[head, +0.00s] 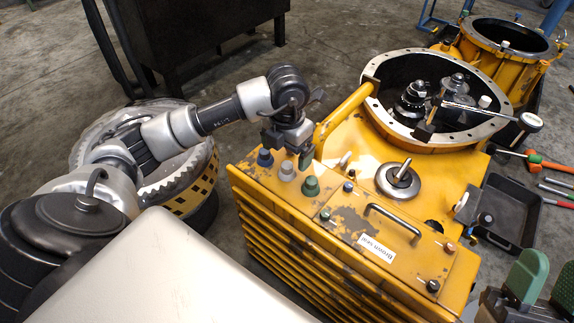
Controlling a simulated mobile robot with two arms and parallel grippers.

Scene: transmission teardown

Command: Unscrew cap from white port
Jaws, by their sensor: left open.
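The yellow transmission housing (350,215) has a row of three ports at its near left corner. A whitish cap (287,173) sits in the middle, between a blue cap (265,158) and a green cap (310,187). My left gripper (288,149) is open, with its fingers pointing down just behind and above the whitish cap. It holds nothing that I can see; whether a finger touches a cap is unclear. My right gripper (545,279) is partly in view at the lower right corner, its green-padded fingers apart and nothing visible between them.
A handle (393,220) and a round metal flange with a stub (398,181) stand on the housing top. The open round bore (380,110) holds gears. A black tray (510,212) and loose tools lie at right. A ringed drum (200,190) stands at left.

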